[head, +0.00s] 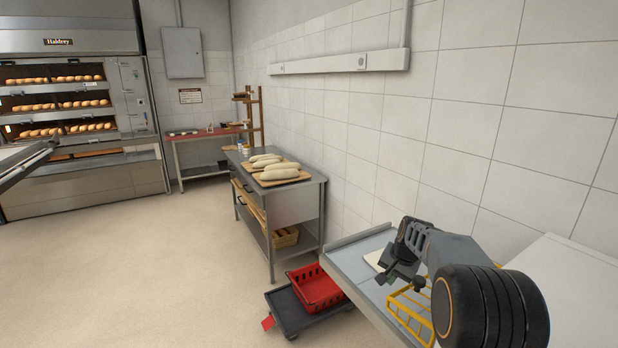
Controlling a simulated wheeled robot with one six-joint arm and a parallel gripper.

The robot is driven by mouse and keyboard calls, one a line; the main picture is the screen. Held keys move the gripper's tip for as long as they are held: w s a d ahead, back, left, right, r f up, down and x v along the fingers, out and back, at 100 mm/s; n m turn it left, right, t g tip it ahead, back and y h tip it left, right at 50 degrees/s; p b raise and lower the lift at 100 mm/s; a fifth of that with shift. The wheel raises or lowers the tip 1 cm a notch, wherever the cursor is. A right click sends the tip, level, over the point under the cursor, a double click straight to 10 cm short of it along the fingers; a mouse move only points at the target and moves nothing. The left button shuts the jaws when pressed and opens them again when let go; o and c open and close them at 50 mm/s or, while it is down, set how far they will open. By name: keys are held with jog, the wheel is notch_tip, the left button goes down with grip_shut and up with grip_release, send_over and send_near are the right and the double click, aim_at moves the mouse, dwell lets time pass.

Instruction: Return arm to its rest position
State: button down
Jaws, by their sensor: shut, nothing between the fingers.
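My arm comes in from the lower right in the head view, with its large dark joint nearest the camera. My gripper (388,280) is at the arm's far end, above the grey-blue worktop (345,262) on the right. It is shut and holds nothing. A pale flat item (376,260) lies on the worktop just behind the gripper and is partly hidden by it. A yellow wire basket (408,312) is below and beside the gripper, partly hidden by my arm.
A red crate (316,287) sits on a dark low dolly (290,312) on the floor. A steel table (297,200) with pale loaves on boards stands beyond, against the tiled wall. A deck oven (80,182) with bread stands at the back left. The floor at the left is clear.

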jog(key=s+a+r+n, duration=0.2)
jog(key=s, duration=0.7)
jog(key=s+a+r+n+t+h, duration=0.1)
jog(key=s+a+r+n, duration=0.1)
jog(key=s, duration=0.8)
jog(key=s+a+r+n, duration=0.2)
jog(key=s+a+n, duration=0.1)
jog(key=s, duration=0.6)
jog(key=shift+s+a+t+h, duration=0.15)
jog(key=shift+a+t+h, duration=0.15)
jog(key=shift+t, duration=0.1)
jog(key=shift+d+r, duration=0.1)
